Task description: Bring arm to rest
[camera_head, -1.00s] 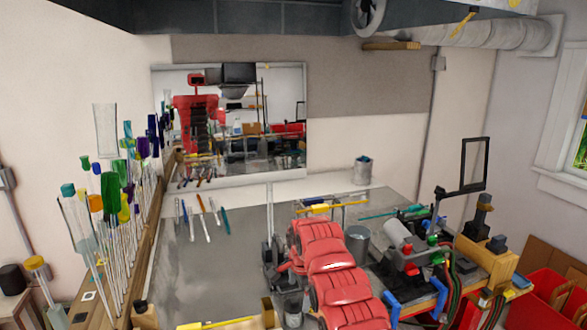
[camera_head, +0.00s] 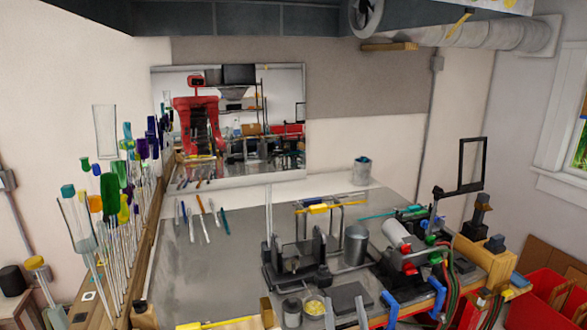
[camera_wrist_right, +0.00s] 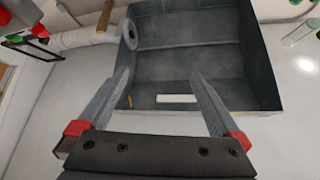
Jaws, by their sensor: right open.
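My right gripper (camera_head: 345,306) shows at the bottom edge of the head view. Only its two grey fingers are seen, pointing up and apart, with nothing between them. In the right wrist view the gripper (camera_wrist_right: 161,76) is open and empty. Its fingers point up toward the grey extraction hood (camera_wrist_right: 190,55). The red links of my right arm are out of the head view. My left gripper is in neither view.
The metal workbench (camera_head: 180,270) has a black rod stand (camera_head: 295,262), a metal cup (camera_head: 356,245) and a torch (camera_head: 397,235). Glass rods stand in a rack (camera_head: 140,235) at the left. Red bins (camera_head: 550,300) are at the lower right.

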